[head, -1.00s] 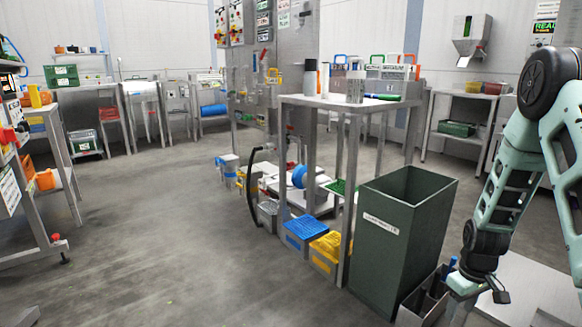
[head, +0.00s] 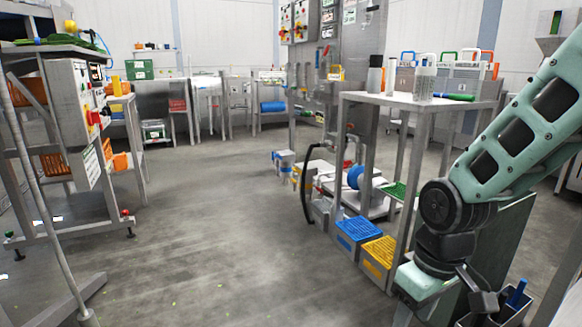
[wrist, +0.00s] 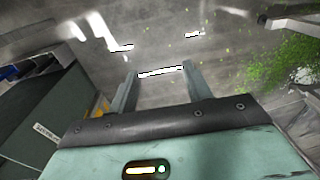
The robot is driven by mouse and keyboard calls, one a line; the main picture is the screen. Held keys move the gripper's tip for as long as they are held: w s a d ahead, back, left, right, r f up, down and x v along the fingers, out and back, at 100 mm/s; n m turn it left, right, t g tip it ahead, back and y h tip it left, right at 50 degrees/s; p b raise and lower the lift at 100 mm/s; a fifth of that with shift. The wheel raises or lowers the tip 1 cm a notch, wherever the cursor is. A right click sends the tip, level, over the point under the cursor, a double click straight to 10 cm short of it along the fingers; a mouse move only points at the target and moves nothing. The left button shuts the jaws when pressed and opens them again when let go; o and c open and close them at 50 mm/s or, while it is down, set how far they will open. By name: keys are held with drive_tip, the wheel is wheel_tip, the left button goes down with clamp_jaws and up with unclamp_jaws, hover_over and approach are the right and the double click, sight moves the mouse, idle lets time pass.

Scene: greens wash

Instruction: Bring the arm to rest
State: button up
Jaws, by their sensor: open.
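My gripper (wrist: 160,82) shows in the wrist view with its two fingers apart and nothing between them. It points down over the grey floor. In the head view my arm (head: 520,135) comes in from the right, bends at a dark joint and ends low at the bottom right. The fingertips are hidden or out of frame there. The arm stands in front of a tall dark green bin (head: 508,232) and covers much of it.
A steel table (head: 385,98) with bottles stands behind the bin. Blue (head: 359,229) and yellow (head: 380,250) crates sit on the floor beside it. A steel rack (head: 75,120) stands at left. In the wrist view, green leaves (wrist: 285,60) show at right. The middle floor is clear.

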drive_tip(key=s+a+r+n, duration=0.35)
drive_tip(key=s+a, duration=0.45)
drive_tip(key=s, duration=0.5)
wheel_tip(320, 180, up, 38)
drive_tip(key=p, duration=3.7)
drive_tip(key=shift+s+r+m, duration=0.2)
drive_tip(key=shift+s+m, duration=0.1)
drive_tip(key=shift+m, duration=0.15)
drive_tip(key=shift+c, duration=0.2)
